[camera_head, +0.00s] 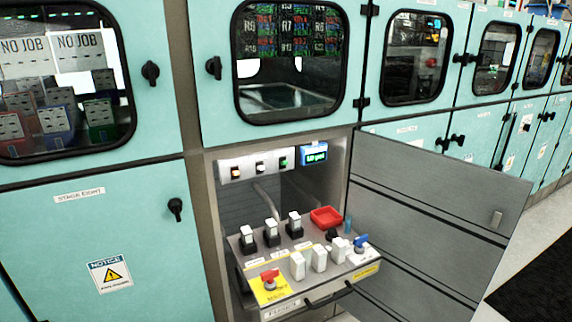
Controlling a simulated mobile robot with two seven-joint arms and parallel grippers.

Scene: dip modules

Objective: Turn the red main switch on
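The red main switch (270,276) is a small red handle on a yellow plate (272,293). It sits at the front left corner of a grey shelf panel (283,261) inside an open cabinet bay. The handle's exact turn position is too small to tell. Neither of my grippers is in view.
The same panel carries white blocks (319,258), black-based switches (271,232), a red tray (326,216) and a blue-handled valve (361,241). A grey door (425,215) stands open at the right. A control strip (256,167) and lit display (314,155) are above.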

